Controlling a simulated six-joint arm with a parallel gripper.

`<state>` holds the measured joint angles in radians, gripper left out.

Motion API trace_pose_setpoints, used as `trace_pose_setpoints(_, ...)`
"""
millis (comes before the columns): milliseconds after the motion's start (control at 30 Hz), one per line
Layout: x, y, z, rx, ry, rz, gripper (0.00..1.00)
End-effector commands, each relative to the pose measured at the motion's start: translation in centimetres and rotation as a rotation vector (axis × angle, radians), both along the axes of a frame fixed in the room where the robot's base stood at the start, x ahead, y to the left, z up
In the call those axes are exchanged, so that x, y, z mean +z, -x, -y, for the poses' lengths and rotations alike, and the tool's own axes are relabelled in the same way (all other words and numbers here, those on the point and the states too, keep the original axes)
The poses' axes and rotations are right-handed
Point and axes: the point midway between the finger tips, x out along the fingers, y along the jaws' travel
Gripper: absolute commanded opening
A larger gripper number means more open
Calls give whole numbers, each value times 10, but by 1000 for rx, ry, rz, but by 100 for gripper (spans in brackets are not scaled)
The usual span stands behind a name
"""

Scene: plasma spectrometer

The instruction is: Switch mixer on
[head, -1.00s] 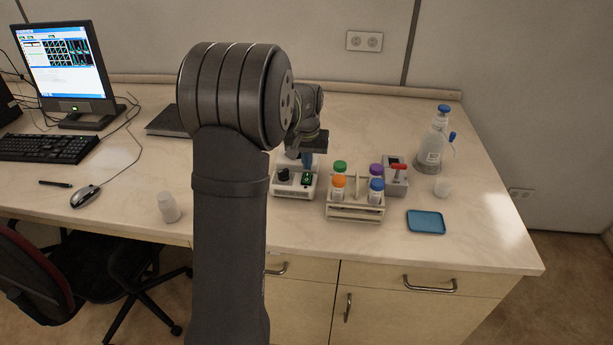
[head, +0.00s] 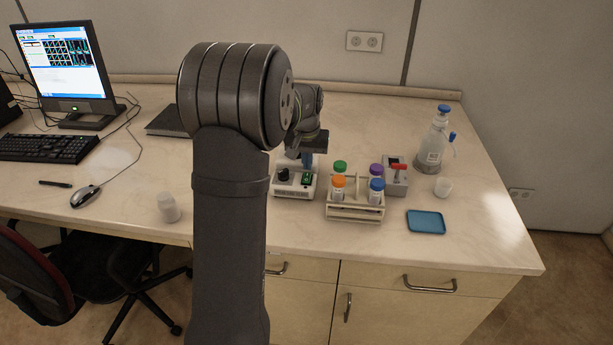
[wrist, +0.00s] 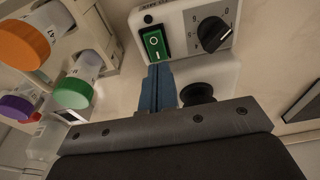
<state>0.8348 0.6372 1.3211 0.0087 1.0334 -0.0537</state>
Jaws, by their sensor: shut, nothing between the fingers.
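The mixer (head: 295,182) is a small white box with a black dial and a green rocker switch, on the bench in front of my arm in the head view. In the wrist view the green switch (wrist: 155,45), marked I and O, sits left of the black dial (wrist: 213,34). My gripper (wrist: 160,68) has its blue fingers shut with nothing between them. In the head view my gripper (head: 307,165) is just behind the switch.
A rack (head: 355,210) with several colour-capped tubes stands right of the mixer. A blue tray (head: 426,221), a small cup (head: 443,187) and a wash bottle (head: 432,150) are farther right.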

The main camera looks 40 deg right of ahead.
Motion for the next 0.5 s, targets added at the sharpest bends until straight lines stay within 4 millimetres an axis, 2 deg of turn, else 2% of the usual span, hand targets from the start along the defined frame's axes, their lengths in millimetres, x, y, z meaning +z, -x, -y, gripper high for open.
trace_pose_setpoints(500, -4, 0, 0, 0, 0, 0, 0)
